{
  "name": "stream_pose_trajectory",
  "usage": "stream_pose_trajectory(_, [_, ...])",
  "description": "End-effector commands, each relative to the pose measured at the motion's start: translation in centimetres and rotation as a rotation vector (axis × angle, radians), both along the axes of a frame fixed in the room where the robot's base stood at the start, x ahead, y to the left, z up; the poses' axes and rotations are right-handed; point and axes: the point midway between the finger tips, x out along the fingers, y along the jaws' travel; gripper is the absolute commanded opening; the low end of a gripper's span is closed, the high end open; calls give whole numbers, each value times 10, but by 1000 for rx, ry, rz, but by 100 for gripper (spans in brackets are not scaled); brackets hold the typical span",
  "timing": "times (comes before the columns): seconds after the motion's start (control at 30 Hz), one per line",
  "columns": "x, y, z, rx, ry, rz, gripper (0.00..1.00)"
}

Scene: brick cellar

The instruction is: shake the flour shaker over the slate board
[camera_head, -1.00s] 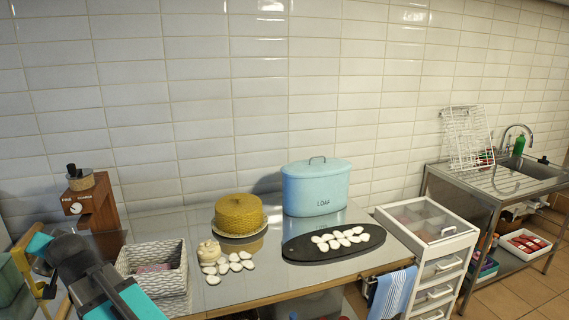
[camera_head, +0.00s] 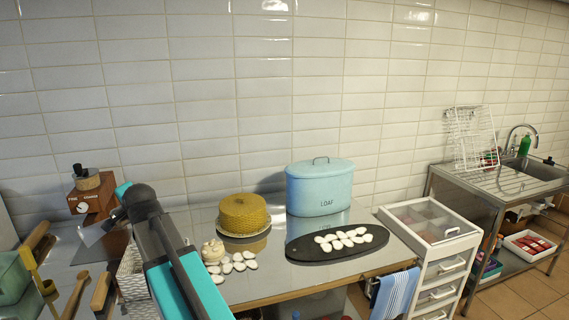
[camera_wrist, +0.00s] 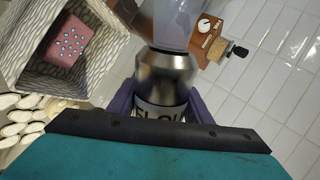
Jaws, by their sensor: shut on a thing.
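The flour shaker (camera_wrist: 166,80) shows in the wrist view as a shiny metal body with a partly visible dark-lettered label and a translucent part at its far end. My gripper (camera_wrist: 160,108) has purple fingers on both sides of it, shut on its labelled part. In the head view my arm hides most of the gripper, and I cannot make out the shaker clearly. The slate board (camera_head: 301,252) is a dark oval on the metal table, right of my arm and apart from it. Several white flat oval pieces (camera_head: 345,239) lie on it.
A blue loaf bin (camera_head: 320,190) stands behind the board, and a yellow woven cake cover (camera_head: 243,213) is left of it. A patterned basket (camera_wrist: 98,70) and wooden grinder (camera_head: 92,200) are near my arm.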

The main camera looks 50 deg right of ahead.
Motion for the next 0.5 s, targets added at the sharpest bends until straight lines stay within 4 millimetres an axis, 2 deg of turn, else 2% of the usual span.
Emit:
stream_pose_trajectory(0.03, [-2, -19, 5, 49, -8, -43, 20])
stream_pose_trajectory(0.1, [-7, -40, 8, 125, -21, -100, 20])
stream_pose_trajectory(0.5, [-42, -148, 22, 616, -201, -412, 20])
